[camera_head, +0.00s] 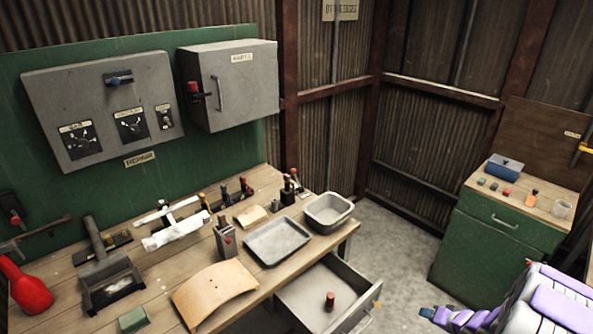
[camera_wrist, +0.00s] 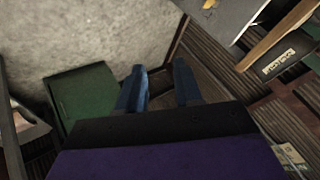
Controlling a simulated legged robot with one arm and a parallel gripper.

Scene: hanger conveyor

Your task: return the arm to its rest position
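My arm, purple and white, shows at the lower right of the head view. My gripper (camera_head: 428,313) is at its left end, low in the picture, right of the open drawer and in front of the green cabinet. In the wrist view my gripper (camera_wrist: 159,78) has its two blue fingers apart with nothing between them. It is open and empty.
The wooden workbench (camera_head: 160,262) on the left holds a grey tray (camera_head: 278,241), a bin (camera_head: 328,212) and several tools. Its drawer (camera_head: 318,286) stands open with a red-topped item (camera_head: 330,302) inside. The green cabinet (camera_head: 487,246) stands right. Floor (camera_head: 400,235) between is clear.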

